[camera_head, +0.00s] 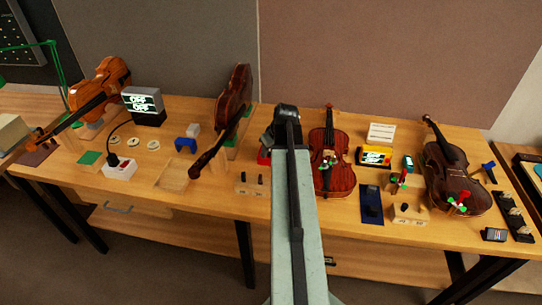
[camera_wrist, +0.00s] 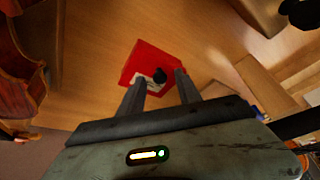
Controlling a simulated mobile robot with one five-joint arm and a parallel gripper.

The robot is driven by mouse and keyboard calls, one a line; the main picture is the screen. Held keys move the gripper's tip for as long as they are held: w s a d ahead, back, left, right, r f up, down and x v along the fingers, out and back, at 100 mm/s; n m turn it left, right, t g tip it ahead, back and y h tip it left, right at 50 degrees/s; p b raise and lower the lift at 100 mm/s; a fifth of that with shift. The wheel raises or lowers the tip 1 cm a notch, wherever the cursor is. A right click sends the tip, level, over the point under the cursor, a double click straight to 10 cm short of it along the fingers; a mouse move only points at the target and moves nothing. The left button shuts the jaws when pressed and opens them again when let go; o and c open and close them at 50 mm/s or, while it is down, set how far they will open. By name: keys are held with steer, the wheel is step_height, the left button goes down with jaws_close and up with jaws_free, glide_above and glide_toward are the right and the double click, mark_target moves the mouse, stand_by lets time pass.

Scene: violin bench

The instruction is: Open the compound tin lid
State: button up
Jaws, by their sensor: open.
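A red compound tin (camera_wrist: 142,57) lies on the wooden bench ahead of my gripper in the wrist view. It has a white patch and a dark round knob (camera_wrist: 159,76) near its front edge. My gripper (camera_wrist: 160,79) is open, its two fingers pointing at the tin, with the knob between the fingertips in the picture. I cannot tell whether they touch the tin. The lid looks shut, but its seam is not clear. In the head view only a red sliver of the tin (camera_head: 263,157) shows; my arm hides the rest.
A violin (camera_head: 331,175) lies just right of my arm, and a dark violin (camera_head: 233,110) stands to its left. A small wooden block with dark pegs (camera_head: 249,187) sits near the front edge. Another violin (camera_head: 452,180) is at the right.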

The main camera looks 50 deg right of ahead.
steer(key=shift+r, duration=0.1)
jaws_close()
stand_by(1.2)
